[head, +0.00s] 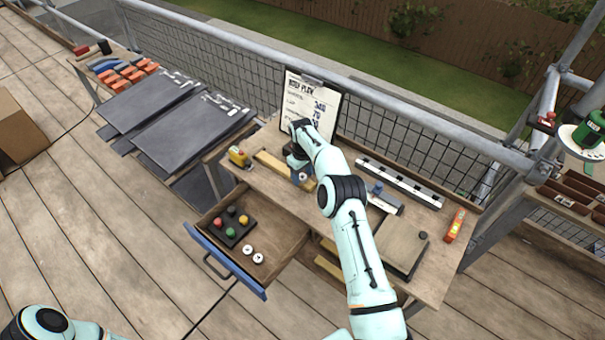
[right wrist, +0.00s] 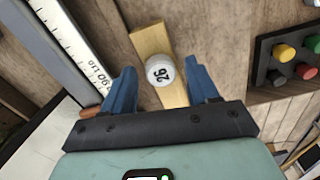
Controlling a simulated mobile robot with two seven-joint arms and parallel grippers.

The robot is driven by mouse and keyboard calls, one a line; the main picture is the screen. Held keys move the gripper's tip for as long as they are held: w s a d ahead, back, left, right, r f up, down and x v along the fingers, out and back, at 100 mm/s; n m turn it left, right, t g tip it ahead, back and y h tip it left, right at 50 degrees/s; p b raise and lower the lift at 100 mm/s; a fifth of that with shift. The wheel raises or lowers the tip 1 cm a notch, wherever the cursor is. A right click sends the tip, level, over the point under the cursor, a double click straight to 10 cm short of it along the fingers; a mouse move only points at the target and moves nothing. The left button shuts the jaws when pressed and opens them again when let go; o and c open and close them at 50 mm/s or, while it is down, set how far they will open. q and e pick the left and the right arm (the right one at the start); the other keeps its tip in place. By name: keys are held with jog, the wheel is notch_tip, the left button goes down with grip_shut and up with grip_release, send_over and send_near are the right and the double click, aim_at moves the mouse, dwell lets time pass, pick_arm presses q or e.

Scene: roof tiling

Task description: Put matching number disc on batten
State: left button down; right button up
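In the right wrist view, a white disc (right wrist: 160,69) with a dark, sideways number that looks like 26 sits on a pale wooden batten (right wrist: 152,40). My right gripper (right wrist: 162,82) is open, with one blue finger on each side of the disc and gaps between. In the head view this gripper (head: 302,176) is low over the bench, partly hiding the batten (head: 271,163). Two more white discs (head: 248,249) (head: 258,258) lie in the open drawer; their numbers are too small to read. Only part of my left arm shows at bottom left; its gripper is out of view.
A clipboard (head: 310,100) stands at the bench's back. A yellow tape measure (head: 238,156), a long rule (head: 400,183) and an orange level (head: 455,225) lie on the bench. The open drawer (head: 225,262) also holds a black tray (head: 232,232) of coloured knobs. Dark slates (head: 190,130) stand left.

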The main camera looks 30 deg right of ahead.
aim_at(302, 177)
notch_tip(302, 177, up, 12)
jog(key=shift+r, duration=0.2)
dwell(0.4)
jog(key=shift+f, duration=0.1)
